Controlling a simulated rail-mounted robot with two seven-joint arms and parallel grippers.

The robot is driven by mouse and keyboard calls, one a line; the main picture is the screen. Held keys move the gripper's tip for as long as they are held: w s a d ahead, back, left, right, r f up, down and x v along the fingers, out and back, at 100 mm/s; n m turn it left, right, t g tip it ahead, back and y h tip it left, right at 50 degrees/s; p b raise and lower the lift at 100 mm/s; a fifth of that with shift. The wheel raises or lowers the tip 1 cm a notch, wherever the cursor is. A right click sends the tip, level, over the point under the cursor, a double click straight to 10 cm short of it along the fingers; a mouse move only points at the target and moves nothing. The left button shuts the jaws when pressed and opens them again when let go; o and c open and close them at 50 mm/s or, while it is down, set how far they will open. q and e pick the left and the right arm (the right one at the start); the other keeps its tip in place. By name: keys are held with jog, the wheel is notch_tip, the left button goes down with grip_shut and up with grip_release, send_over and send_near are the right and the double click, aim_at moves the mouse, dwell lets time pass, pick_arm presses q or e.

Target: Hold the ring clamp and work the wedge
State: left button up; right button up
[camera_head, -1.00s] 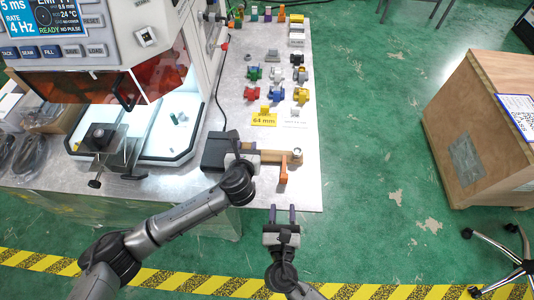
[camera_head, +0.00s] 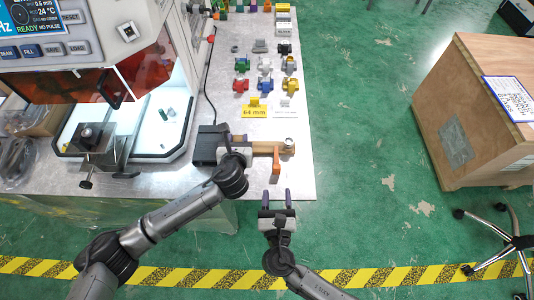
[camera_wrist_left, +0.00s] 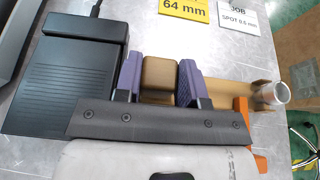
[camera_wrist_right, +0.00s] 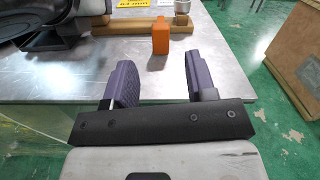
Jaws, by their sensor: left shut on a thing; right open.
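The ring clamp (camera_head: 262,148) is a tan wooden bar at the front right of the metal table, with a silver ring (camera_head: 289,142) at its right end. The orange wedge (camera_head: 276,163) sits across it near that end and points toward the front edge. My left gripper (camera_wrist_left: 160,82) is shut on the clamp's wooden block, left of the wedge; the block shows between the purple fingers. My right gripper (camera_head: 277,197) is open and empty off the table's front edge, below the wedge. In the right wrist view the wedge (camera_wrist_right: 160,36) stands ahead of its fingers, apart from them.
A black pedal box (camera_head: 207,144) lies left of the clamp. A yellow "64 mm" card (camera_head: 255,112) and a white card lie behind it. Several coloured clamps (camera_head: 265,65) stand further back. The machine (camera_head: 130,110) fills the left. Floor to the right is free up to a wooden crate (camera_head: 470,120).

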aim_at(277, 169)
jog(key=shift+t, duration=0.4)
jog(key=r, duration=0.1)
jog(key=w+r, duration=0.1)
jog(key=r, duration=0.1)
jog(key=shift+w+a+r, duration=0.2)
jog(key=shift+w+r, duration=0.15)
jog(key=shift+r, duration=0.05)
notch_tip(277, 169, up, 4)
jog(key=m, duration=0.2)
jog(key=shift+s+f+g, duration=1.45)
jog(key=shift+f+g, duration=0.2)
jog(key=shift+g, duration=1.25)
jog(key=x, duration=1.1)
jog(key=shift+w+d, duration=0.1)
jog(key=shift+d, duration=0.05)
jog(key=shift+c, duration=0.5)
grip_shut()
